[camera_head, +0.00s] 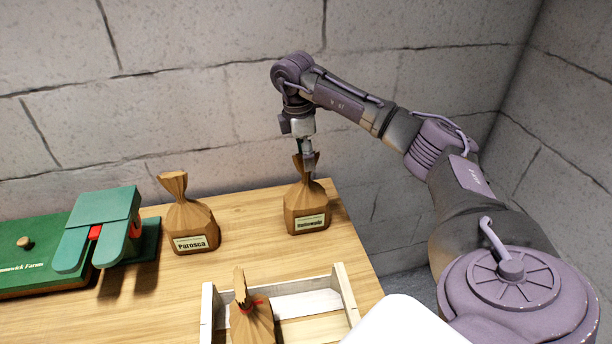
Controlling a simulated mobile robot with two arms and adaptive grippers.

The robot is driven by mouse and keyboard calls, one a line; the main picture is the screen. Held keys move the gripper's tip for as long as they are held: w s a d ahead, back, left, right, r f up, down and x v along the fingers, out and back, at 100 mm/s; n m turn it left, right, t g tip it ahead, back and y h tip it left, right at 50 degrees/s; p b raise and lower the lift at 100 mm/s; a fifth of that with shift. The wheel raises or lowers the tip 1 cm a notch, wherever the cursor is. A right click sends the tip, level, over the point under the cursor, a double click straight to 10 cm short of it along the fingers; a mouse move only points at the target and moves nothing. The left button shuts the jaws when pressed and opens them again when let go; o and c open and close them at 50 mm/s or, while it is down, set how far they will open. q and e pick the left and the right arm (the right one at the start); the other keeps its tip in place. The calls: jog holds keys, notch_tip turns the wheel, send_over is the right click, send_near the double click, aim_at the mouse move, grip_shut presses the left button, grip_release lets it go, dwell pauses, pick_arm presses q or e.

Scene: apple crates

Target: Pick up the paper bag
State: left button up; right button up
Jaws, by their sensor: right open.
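A brown paper bag (306,207) with a pale label and a twisted top stands upright near the table's back right corner. My right gripper (308,161) points down at its twisted neck, with the fingers at the top of the bag. The fingers are open; I cannot tell whether they touch the paper. A second paper bag (187,224), labelled "Parosca", stands upright further left. A third paper bag (251,322), with a red tie, is in the wooden crate (345,295) at the front. My left gripper does not show.
A green device (99,228) with a red part stands at the left, beside a green box (28,254) marked with white lettering. The wooden table (250,240) is bare between the two standing bags. Stone walls close off the back and right.

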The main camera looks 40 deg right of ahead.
aim_at(306, 192)
jog(key=shift+s+d+f+p, duration=0.15)
jog(key=shift+f+p, duration=0.2)
jog(key=shift+f, duration=1.3)
grip_shut()
